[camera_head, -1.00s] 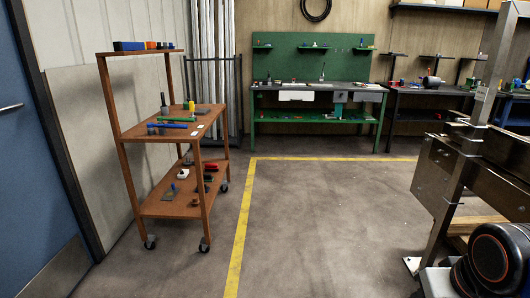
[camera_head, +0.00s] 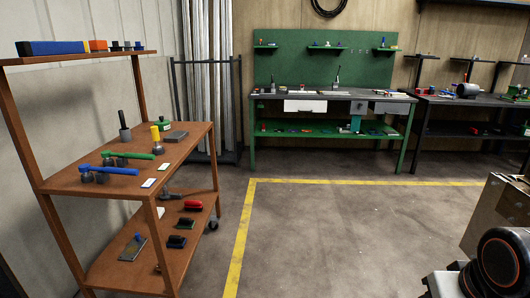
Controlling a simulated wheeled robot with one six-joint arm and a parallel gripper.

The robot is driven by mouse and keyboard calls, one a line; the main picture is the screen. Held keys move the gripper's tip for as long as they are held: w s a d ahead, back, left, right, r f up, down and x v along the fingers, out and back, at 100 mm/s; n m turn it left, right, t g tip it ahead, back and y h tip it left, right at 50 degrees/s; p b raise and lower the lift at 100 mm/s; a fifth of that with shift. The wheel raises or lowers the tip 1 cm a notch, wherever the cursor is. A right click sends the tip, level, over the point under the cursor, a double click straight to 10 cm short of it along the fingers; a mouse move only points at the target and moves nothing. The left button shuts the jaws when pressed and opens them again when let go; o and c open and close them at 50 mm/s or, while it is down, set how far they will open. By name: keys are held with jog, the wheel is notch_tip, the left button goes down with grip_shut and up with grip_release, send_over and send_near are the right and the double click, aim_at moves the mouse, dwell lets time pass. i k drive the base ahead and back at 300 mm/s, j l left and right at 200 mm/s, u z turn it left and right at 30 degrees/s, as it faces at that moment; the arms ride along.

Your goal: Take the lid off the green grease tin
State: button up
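Small items on the green workbench (camera_head: 410,138) at the back are too small to tell apart. My gripper is not in view. A black, rounded joint of my own arm (camera_head: 500,262) shows at the lower right edge.
A brown shelf trolley (camera_head: 120,191) stands close on the left, bearing green and blue handled tools and small blocks. A dark bench (camera_head: 428,130) is at the back right. The floor between, marked with yellow lines, is clear.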

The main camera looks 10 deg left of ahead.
aim_at(161, 121)
jog(key=i+l+u, duration=0.1)
jog(key=i+u, duration=0.2)
jog(key=i, duration=0.25)
jog(key=i+l+u, duration=0.3)
jog(key=i, duration=0.25)
jog(key=i+l+u, duration=0.3)
jog(key=i, duration=0.25)
